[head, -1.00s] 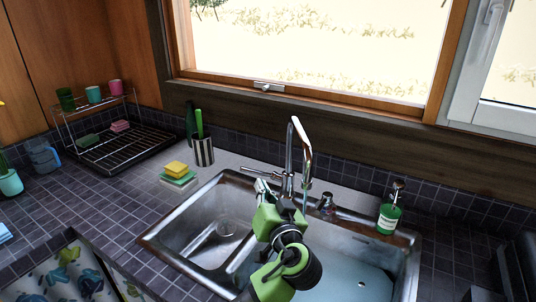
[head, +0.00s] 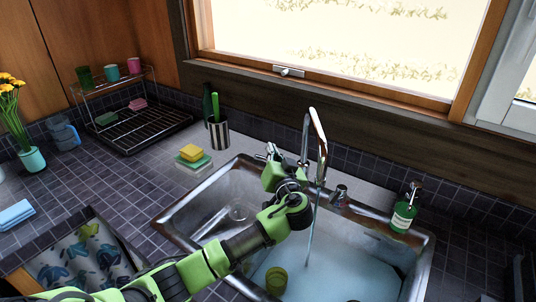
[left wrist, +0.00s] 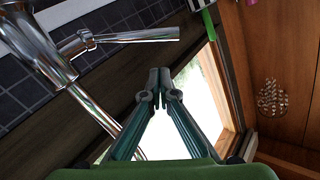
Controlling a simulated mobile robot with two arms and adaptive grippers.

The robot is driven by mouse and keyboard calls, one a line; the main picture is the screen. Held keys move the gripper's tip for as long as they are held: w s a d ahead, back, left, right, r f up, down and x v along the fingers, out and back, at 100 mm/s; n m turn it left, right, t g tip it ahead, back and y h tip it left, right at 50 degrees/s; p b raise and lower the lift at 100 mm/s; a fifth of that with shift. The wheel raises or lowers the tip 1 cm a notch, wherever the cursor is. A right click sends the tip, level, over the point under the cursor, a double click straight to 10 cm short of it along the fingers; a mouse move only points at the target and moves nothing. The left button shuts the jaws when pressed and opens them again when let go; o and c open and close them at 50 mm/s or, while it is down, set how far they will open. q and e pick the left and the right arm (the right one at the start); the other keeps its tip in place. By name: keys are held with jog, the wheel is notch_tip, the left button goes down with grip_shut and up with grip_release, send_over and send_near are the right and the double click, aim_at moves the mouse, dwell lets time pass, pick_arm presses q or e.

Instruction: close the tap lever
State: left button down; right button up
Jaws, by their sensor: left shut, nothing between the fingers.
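The chrome tap (head: 319,135) stands behind the sink, and a thin stream of water (head: 311,228) runs from its spout into the right basin. The tap lever is hard to make out behind my left gripper in the head view. In the left wrist view the lever (left wrist: 135,37) sticks out to the right from the tap body (left wrist: 42,42). My left gripper (head: 272,151) is at the left side of the tap. In the left wrist view its fingertips (left wrist: 158,78) are together and empty, with the lever above them in the picture. I cannot tell whether they touch it. My right gripper is not in view.
The right basin (head: 418,262) holds water and a yellow-green cup (head: 276,281). A soap bottle (head: 404,212) stands right of the tap. Sponges (head: 191,155), a striped holder (head: 218,132) and a dish rack (head: 135,138) are to the left. The window is behind.

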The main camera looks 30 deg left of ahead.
aim_at(265, 160)
pick_arm(q)
jog(key=shift+s+a+f+p, duration=0.15)
jog(key=shift+a+f, duration=0.15)
jog(key=shift+f, duration=0.45)
jog(key=shift+s+a+f+p, duration=0.15)
jog(key=shift+a+f, duration=0.15)
jog(key=shift+f, duration=0.4)
jog(key=f+b, duration=0.1)
jog(key=b, duration=0.1)
jog(key=f+b, duration=0.1)
jog(key=b, duration=0.1)
jog(key=shift+s+a+b, duration=0.15)
jog(key=shift+s+b, duration=0.05)
jog(key=shift+b, duration=0.2)
jog(key=shift+s+a+b, duration=0.15)
jog(key=shift+a+b, duration=0.15)
jog(key=shift+b, duration=0.3)
jog(key=shift+r, duration=0.1)
